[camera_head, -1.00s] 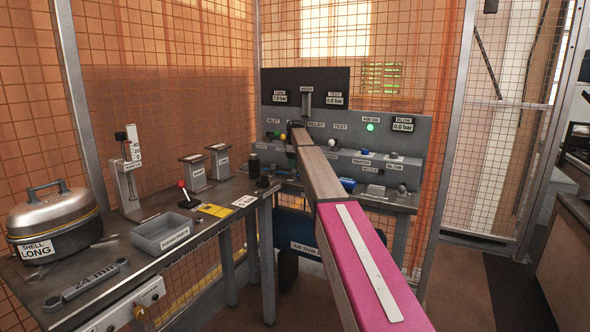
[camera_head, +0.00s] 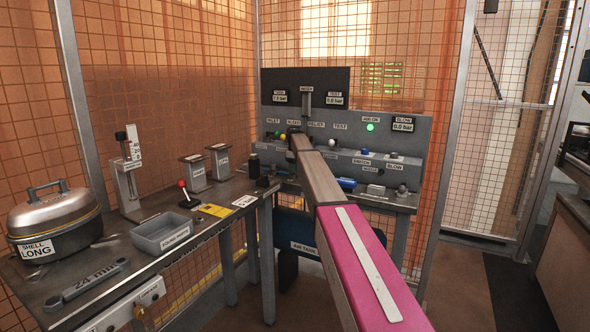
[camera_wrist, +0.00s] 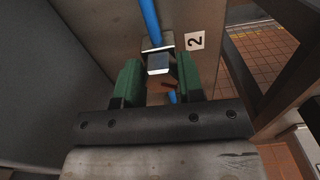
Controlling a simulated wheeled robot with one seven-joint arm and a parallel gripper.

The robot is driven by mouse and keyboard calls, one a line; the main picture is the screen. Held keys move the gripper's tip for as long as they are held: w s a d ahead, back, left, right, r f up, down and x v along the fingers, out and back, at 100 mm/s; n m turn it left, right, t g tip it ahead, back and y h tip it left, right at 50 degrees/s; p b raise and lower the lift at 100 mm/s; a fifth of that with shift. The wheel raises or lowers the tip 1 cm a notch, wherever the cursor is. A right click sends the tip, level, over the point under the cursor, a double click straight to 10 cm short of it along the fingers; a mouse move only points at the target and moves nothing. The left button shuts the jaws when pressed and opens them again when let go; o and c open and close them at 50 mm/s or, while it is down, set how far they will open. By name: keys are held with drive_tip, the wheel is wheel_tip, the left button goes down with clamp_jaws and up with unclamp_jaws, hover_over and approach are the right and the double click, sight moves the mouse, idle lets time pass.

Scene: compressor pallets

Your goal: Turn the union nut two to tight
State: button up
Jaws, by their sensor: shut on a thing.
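In the wrist view my gripper (camera_wrist: 158,68) has its two green fingers closed on either side of a silver, flat-faced metal piece, the union nut two (camera_wrist: 158,63). A white label with a 2 (camera_wrist: 195,41) is on the panel just to the right of it. A blue hose (camera_wrist: 150,22) runs up from the nut, and a bit of blue shows below it. A small brown part lies between the fingers nearer to me. How tight the nut is cannot be seen. In the head view my arm hides the nut.
The grey test panel (camera_head: 420,128) with gauges and knobs stands behind my arm. The side bench on the left holds a silver shell case (camera_head: 50,222), a 24 mm wrench (camera_head: 88,284), a grey tray (camera_head: 165,231) and a red-knobbed lever (camera_head: 187,193). Wire mesh encloses the benches.

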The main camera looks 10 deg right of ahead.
drive_tip(key=m, duration=0.4)
drive_tip(key=shift+s+a+m, duration=0.1)
drive_tip(key=shift+m, duration=0.3)
drive_tip(key=m, duration=0.5)
drive_tip(key=shift+a, duration=0.15)
drive_tip(key=shift+m, duration=0.3)
drive_tip(key=o, duration=0.9)
drive_tip(key=shift+o, duration=0.2)
drive_tip(key=shift+r, duration=0.15)
wheel_tip(320, 180, up, 10)
drive_tip(key=shift+r, duration=0.25)
drive_tip(key=shift+s, duration=0.15)
